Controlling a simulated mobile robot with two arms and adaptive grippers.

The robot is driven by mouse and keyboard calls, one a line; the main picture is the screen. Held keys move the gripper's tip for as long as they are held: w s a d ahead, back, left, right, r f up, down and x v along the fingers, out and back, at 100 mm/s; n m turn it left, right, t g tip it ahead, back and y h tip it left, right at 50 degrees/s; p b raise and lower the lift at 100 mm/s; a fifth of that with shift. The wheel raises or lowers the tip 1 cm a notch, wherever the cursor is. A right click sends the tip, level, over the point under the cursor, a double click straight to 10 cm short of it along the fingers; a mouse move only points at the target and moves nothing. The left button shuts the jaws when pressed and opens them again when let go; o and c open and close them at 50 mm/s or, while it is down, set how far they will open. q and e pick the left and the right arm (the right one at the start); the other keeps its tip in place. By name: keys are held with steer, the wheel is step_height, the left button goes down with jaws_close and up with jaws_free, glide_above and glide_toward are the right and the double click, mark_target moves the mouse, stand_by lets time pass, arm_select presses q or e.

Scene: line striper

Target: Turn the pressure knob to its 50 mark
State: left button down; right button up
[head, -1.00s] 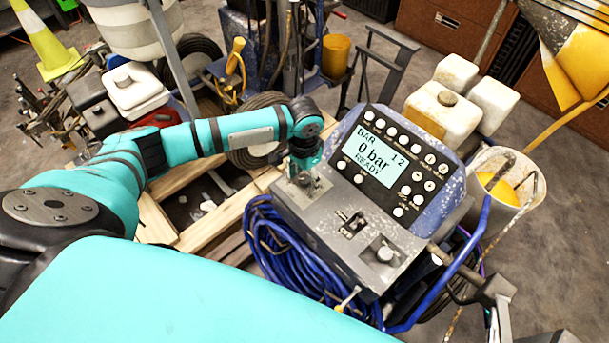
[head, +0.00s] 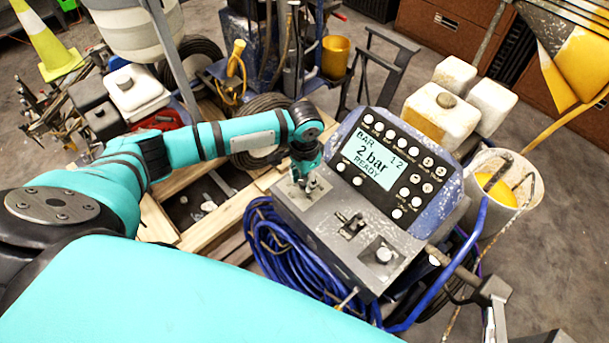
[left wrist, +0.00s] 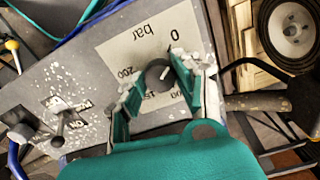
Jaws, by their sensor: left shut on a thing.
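The pressure knob (left wrist: 159,75) is a dark round knob with a white pointer line, on a pale scale plate (left wrist: 122,52) marked "bar", 0 and 200; other numbers are partly hidden. The pointer's exact reading is hard to tell. My left gripper (left wrist: 154,88) has its fingers on either side of the knob, shut on it. In the head view, my left gripper (head: 307,183) points down at the panel's upper left corner and hides the knob. My right gripper is not in view.
The grey control panel (head: 325,222) also carries a toggle switch (head: 352,225) and a pale round knob (head: 383,254). Buttons surround the display. A coiled blue hose (head: 285,255) hangs beside the panel. A white bucket (head: 505,180) stands to the right.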

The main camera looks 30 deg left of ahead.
arm_select(q)
steer(key=m+p, duration=0.2)
steer(key=shift+r+m, duration=0.25)
steer(key=shift+m, duration=0.05)
steer(key=m+p, duration=0.1)
steer(key=m, duration=0.1)
steer(key=shift+m+p, duration=0.3)
steer(key=shift+m, duration=0.1)
steer(key=m+p, duration=0.1)
steer(key=m, duration=0.2)
steer(key=shift+f+m, duration=0.15)
steer(key=shift+m, duration=0.15)
steer(key=shift+w+m+p, duration=0.1)
steer(key=shift+m+p, duration=0.2)
steer(key=shift+m, duration=0.3)
steer(key=c, duration=0.9)
jaws_free()
steer(key=shift+c, duration=0.2)
